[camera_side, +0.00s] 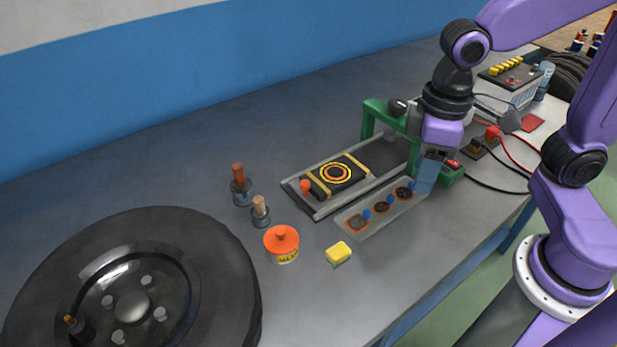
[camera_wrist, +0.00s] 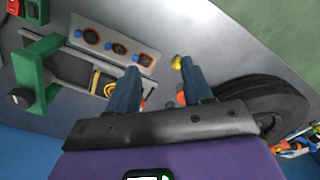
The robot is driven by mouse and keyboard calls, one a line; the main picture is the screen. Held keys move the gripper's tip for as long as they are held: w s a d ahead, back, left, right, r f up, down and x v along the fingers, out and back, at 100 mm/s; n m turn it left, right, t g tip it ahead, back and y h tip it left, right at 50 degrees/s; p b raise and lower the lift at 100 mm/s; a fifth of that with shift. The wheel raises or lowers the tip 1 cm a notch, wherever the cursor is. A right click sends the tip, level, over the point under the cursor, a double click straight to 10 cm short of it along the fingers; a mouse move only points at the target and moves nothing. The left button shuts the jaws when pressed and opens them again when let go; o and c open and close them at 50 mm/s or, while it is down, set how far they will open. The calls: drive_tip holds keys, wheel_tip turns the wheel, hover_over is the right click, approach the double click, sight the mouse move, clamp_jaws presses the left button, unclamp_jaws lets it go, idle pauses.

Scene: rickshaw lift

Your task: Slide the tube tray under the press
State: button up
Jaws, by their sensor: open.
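The tube tray (camera_side: 355,168) is a dark plate with yellow bands and an orange ring pattern. It lies on a grey railed base (camera_side: 319,211), with an orange knob (camera_side: 305,187) at its near-left end. The green press (camera_side: 370,122) stands across the far-right part of this base, partly hidden by my arm. The tray is left of the press, outside its frame. My gripper (camera_side: 424,190) is open, pointing down at the right end of the patch panel, beside the press. In the wrist view the press (camera_wrist: 33,72) is at left, and the tray (camera_wrist: 97,82) shows partly behind a finger.
A pale panel (camera_side: 374,223) with several dark patches and blue knobs lies in front of the base. A yellow block (camera_side: 338,252), an orange-lidded tin (camera_side: 281,243) and two brushes in jars (camera_side: 240,185) stand nearby. A large tyre (camera_side: 220,270) fills the lower left. A battery (camera_side: 508,82) stands behind.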

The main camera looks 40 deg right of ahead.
drive_tip(key=w+a+r+m, duration=0.1)
drive_tip(key=w+a+m, duration=0.4)
drive_tip(key=w, duration=0.6)
drive_tip(key=m, duration=0.7)
approach(306, 182)
wheel_tip(306, 182, down, 9)
drive_tip(key=shift+w+a+r, duration=0.15)
drive_tip(key=shift+a, duration=0.05)
clamp_jaws()
drive_tip(key=shift+d, duration=0.1)
